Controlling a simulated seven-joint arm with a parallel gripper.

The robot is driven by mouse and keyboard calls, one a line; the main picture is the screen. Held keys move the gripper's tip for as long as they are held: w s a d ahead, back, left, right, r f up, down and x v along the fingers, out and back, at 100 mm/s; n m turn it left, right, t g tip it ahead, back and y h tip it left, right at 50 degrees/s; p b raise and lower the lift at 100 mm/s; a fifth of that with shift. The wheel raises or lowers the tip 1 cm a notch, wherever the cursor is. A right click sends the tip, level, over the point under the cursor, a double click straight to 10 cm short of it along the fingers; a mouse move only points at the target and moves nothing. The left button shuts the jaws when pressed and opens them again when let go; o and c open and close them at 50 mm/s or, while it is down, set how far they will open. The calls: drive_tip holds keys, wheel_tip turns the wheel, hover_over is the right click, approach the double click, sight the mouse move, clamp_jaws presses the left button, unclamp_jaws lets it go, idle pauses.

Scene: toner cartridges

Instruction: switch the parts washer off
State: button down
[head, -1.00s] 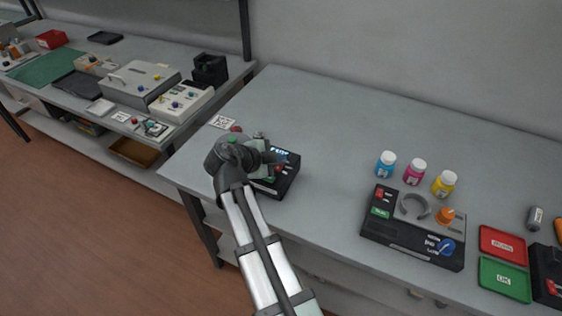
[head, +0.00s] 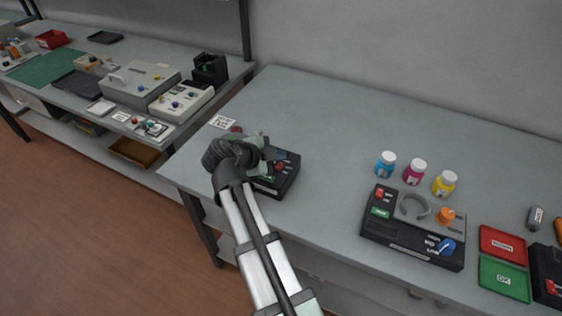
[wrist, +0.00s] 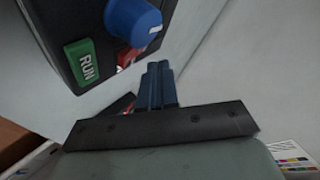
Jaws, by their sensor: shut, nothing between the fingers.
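A black control box (head: 284,178) sits at the left end of the long grey table, partly hidden by my arm. I cannot read a name on it, so I cannot confirm that it is the parts washer. The display on its top looks dark. In the wrist view the box (wrist: 68,27) shows a green RUN button (wrist: 84,63), a blue knob (wrist: 131,20) and part of a red rocker switch (wrist: 129,58). My gripper (head: 274,154) is over the box. Its fingers (wrist: 158,72) are shut and empty, close to the red switch; contact cannot be told.
A larger black panel (head: 374,229) with an orange knob and a blue knob stands at right, below three coloured bottles (head: 415,172). Red (head: 503,235) and green (head: 490,286) trays lie farther right. The table's middle is clear. Another bench with devices stands at left.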

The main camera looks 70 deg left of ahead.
sight(276, 168)
drive_tip(key=shift+s+d+r, duration=0.1)
drive_tip(key=shift+r, duration=0.7)
drive_tip(key=shift+s+d+r, duration=0.15)
drive_tip(key=shift+r, duration=0.7)
drive_tip(key=shift+s+d+r, duration=0.1)
drive_tip(key=shift+r, duration=0.7)
